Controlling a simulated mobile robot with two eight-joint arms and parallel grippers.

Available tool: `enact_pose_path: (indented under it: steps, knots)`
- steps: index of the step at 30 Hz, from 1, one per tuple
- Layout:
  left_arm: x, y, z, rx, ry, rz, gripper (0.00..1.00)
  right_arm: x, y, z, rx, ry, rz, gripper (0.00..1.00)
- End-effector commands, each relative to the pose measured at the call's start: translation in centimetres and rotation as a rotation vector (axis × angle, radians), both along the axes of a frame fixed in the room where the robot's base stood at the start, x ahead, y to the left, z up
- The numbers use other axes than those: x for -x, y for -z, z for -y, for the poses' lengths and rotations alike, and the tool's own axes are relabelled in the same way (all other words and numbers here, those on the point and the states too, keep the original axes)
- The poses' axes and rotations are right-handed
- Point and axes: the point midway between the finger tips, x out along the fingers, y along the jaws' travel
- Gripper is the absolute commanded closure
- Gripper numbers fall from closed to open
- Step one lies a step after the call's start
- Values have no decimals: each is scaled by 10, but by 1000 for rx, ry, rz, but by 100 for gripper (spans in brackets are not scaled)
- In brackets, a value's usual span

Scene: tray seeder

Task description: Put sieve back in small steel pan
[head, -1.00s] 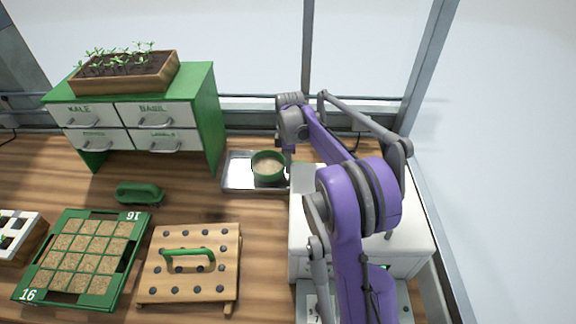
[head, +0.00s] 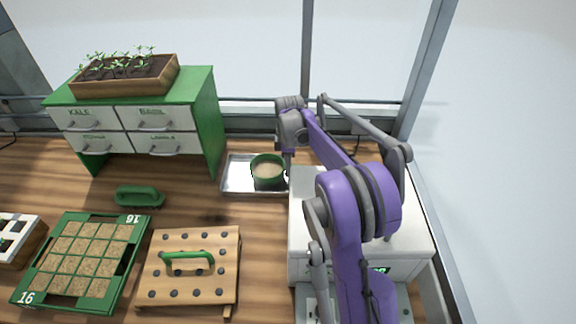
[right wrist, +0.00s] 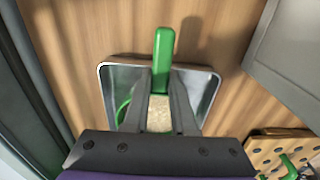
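The sieve (head: 268,167) is a round green rim with a pale tan mesh. The fingers hide much of the rim. In the head view my right arm partly covers the gripper. My left gripper is not in view.
A white cabinet (head: 310,240) stands right of the pan, under my right arm. A green-framed drawer unit (head: 213,110) is behind left. A green brush (head: 140,196), a pegged wooden board (head: 228,250) and a seed tray (head: 62,222) lie in front and left.

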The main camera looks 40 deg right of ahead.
Motion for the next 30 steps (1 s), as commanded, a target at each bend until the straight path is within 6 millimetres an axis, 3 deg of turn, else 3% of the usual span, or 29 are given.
enact_pose_path:
  steps: [2, 12, 16, 21, 30]
  knots:
    - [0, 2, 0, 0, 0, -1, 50, 5, 2, -9, -19, -7, -22, 46]
    - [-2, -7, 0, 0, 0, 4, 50, 7, -79, -5, -13, -6, -18, 46]
    - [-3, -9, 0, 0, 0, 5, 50, 7, -99, -5, -12, -5, -17, 46]
    - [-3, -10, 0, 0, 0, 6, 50, 7, -111, -4, -10, -5, -17, 46]
    - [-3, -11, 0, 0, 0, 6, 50, 8, -112, -4, -10, -4, -16, 46]
